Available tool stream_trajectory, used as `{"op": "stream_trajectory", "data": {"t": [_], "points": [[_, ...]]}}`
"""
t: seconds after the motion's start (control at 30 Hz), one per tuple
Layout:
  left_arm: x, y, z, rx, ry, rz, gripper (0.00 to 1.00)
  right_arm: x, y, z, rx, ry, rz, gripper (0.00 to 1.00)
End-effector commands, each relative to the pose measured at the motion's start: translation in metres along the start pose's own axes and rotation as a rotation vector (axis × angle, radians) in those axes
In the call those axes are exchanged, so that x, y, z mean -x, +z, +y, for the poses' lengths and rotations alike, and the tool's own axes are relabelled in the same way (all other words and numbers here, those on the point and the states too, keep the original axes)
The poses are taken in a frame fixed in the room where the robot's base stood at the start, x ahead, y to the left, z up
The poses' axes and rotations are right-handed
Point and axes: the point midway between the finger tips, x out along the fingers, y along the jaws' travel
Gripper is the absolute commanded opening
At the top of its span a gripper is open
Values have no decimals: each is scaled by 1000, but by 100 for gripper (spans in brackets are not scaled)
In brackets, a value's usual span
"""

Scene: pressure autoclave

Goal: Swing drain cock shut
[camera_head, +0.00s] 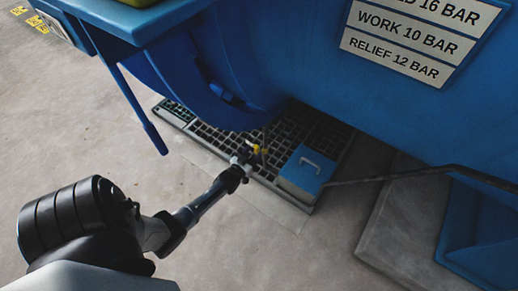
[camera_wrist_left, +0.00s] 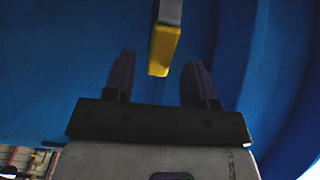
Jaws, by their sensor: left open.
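The drain cock shows a yellow lever (camera_head: 256,149) low under the blue vessel, above the floor grate. In the left wrist view the yellow lever end (camera_wrist_left: 161,52) hangs from a grey bar at the top, with its tip between the two fingers or just beyond them. My left gripper (camera_head: 246,160) reaches in from the lower left and is right at the lever in the head view. Its fingers (camera_wrist_left: 158,72) are apart, with a gap visible on both sides of the lever. The cock's body is mostly hidden. My right gripper is not in view.
The blue vessel (camera_head: 350,90) overhangs the cock. A floor grate (camera_head: 213,137) lies below, with a blue box with a handle (camera_head: 306,172) on its right. A dark rod or hose (camera_head: 390,175) runs rightward. Bare concrete floor (camera_head: 290,250) is open in front.

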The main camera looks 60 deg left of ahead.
Motion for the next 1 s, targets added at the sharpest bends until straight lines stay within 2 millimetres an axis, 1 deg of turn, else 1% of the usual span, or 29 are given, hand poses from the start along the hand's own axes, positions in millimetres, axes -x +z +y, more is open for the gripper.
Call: {"op": "stream_trajectory", "data": {"t": [0.03,0.1,0.2,0.33,0.5,0.8,0.87,1.0], "points": [[-9,4,0,0,1,3,51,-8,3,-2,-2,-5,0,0],[-19,4,0,1,1,2,51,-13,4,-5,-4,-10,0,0],[-31,3,0,1,1,2,51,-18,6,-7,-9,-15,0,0],[-42,2,0,1,0,0,51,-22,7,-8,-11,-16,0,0],[-48,1,0,1,0,0,51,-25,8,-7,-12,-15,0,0],[-49,0,0,1,0,-1,51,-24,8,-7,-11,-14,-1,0],[-49,0,0,1,0,-1,46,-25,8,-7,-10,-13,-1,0],[-49,0,0,1,0,-1,33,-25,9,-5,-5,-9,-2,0]]}}
